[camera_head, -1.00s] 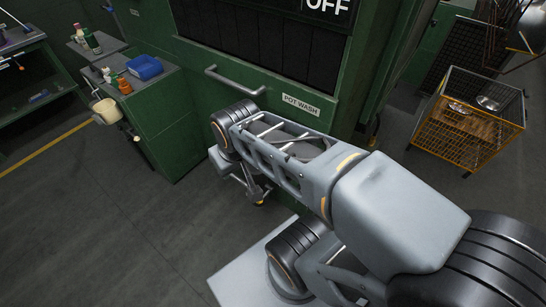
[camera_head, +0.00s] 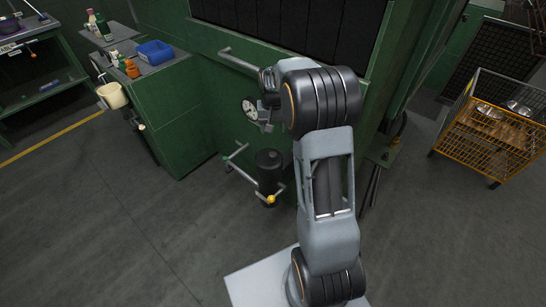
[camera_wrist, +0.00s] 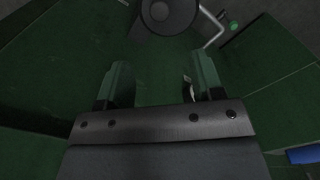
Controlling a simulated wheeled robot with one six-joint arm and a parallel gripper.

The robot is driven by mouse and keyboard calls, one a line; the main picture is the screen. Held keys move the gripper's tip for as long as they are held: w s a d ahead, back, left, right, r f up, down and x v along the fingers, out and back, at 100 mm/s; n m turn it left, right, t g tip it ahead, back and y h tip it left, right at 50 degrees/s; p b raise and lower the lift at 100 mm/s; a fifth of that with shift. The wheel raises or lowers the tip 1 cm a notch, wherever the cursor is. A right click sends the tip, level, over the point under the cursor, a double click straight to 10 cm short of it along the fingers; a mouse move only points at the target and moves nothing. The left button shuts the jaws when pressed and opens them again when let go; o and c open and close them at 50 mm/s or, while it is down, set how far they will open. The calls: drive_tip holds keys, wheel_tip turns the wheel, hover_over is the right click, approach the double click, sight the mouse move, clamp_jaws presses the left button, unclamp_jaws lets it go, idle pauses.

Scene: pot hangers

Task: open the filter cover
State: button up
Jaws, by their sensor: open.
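A black cylinder (camera_head: 268,166), which looks like the filter housing, stands low at the front of the green machine. Grey pipes and a yellow knob are beside it. In the wrist view a dark round part (camera_wrist: 165,14) with a lighter centre lies at the top edge, cut off by the frame; it may be the cylinder's cover. My gripper (camera_wrist: 163,78) is open and empty, with the round part beyond its fingertips and apart from them. In the head view my arm hides most of the gripper. I cannot tell a separate cover or its latch.
A round white-faced dial (camera_head: 249,108) and a long grey handle (camera_head: 238,60) are on the green machine (camera_head: 215,35). A green cabinet with a blue tray (camera_head: 154,52) stands left. A yellow wire cart (camera_head: 490,135) stands right. The floor at front left is clear.

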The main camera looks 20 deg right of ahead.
sight(273, 154)
wheel_tip(273, 154, down, 14)
drive_tip(key=shift+r+b, duration=0.1)
drive_tip(key=shift+b, duration=0.75)
drive_tip(key=shift+c, duration=0.3)
drive_tip(key=shift+w, duration=0.1)
clamp_jaws()
